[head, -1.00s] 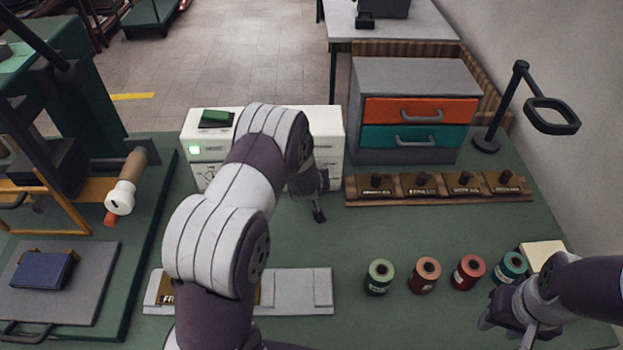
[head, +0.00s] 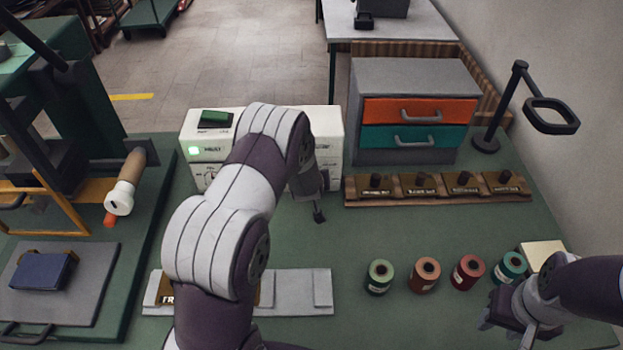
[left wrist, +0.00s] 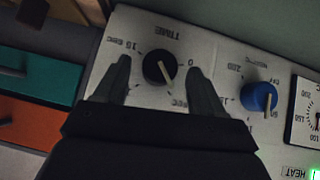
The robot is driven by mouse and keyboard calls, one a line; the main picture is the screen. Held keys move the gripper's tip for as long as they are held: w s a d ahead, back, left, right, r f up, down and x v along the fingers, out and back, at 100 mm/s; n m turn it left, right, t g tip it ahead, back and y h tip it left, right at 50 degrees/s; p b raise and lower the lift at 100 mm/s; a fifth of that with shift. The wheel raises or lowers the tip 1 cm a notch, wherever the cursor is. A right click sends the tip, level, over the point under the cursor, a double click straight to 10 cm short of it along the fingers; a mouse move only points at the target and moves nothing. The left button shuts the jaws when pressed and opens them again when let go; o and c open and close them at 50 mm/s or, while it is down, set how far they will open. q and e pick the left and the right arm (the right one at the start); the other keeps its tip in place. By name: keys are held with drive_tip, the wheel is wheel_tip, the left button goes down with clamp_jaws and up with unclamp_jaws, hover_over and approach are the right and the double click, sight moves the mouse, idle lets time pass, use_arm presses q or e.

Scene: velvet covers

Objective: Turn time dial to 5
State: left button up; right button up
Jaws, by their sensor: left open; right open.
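The black time dial (left wrist: 158,68) is on the white panel of the machine, under the upside-down word TIME. It has a pale pointer line, with a 0 to its right and a 15 to its left. My left gripper (left wrist: 157,75) is open, with one finger on each side of the dial; I cannot tell whether either touches it. In the head view my left arm hides the dial and most of the machine's front (head: 207,168). My right gripper (head: 507,318) is open and empty at the right, near the thread spools.
A blue knob (left wrist: 258,97) and a gauge (left wrist: 304,112) are beside the time dial. A drawer cabinet (head: 415,80) stands right of the machine. A wooden rack (head: 440,195) and several spools (head: 425,275) are on the green table. A black stand (head: 488,140) is at the back right.

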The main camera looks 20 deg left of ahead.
use_arm(q)
drive_tip(key=v, duration=1.2)
drive_tip(key=shift+s, duration=0.25)
drive_tip(key=shift+d+r, duration=0.1)
drive_tip(key=shift+r, duration=0.05)
